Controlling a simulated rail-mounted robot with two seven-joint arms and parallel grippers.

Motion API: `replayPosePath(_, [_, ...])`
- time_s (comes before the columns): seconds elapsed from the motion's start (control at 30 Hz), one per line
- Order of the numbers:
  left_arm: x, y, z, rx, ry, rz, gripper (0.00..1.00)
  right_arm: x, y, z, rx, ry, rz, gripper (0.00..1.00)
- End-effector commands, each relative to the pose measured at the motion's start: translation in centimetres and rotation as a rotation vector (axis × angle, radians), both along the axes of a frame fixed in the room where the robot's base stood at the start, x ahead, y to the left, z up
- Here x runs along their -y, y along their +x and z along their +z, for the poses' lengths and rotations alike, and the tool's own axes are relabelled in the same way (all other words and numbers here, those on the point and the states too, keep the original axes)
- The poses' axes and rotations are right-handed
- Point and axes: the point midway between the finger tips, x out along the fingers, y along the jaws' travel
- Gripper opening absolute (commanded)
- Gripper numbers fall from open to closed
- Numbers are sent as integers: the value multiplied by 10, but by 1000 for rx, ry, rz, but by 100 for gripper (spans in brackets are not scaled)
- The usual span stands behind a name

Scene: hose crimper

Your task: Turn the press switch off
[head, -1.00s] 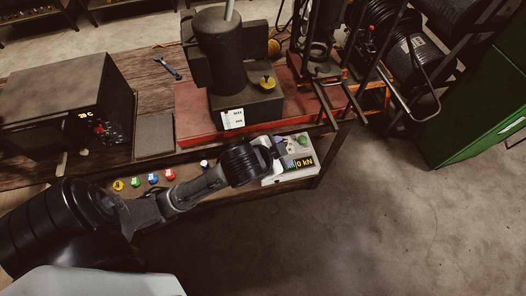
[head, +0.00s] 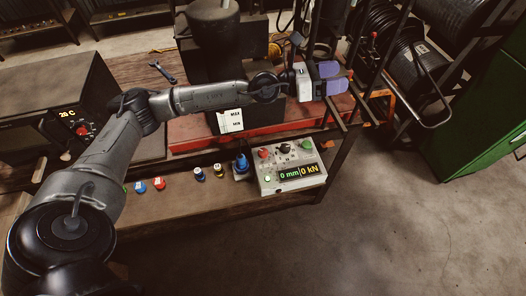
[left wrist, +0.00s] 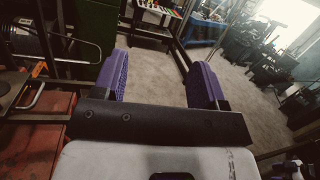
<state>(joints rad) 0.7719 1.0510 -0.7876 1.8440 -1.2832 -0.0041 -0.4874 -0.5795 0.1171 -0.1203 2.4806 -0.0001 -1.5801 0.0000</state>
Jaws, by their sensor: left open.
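The press control box (head: 312,181) is a pale box at the front edge of the bench in the head view. Its top carries a red button (head: 263,153), a black knob (head: 284,148) and a green button (head: 306,144). The knob's exact setting is too small to read. My left gripper (head: 342,78) is open and empty, above and behind the box, apart from it. Its purple fingers also show spread in the left wrist view (left wrist: 160,72). My right gripper is out of view.
The dark press (head: 216,38) stands on a red base (head: 190,130) behind my left arm. Metal rods (head: 372,55) rise close to the left gripper. Open floor lies to the right.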

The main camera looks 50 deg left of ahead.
Motion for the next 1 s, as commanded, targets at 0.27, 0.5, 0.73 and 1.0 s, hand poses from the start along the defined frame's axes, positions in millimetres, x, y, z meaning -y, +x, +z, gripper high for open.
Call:
replayPosePath(0.27, [-20,-14,-131,-154,847,-223,65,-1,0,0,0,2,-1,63])
replayPosePath(0.5, [-79,-52,-198,-317,1444,-523,65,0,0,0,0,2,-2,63])
replayPosePath(0.73, [-117,-95,-216,-424,1739,-875,65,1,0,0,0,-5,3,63])
replayPosePath(1.0, [-126,-113,-219,-361,1822,-1105,65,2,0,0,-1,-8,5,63])
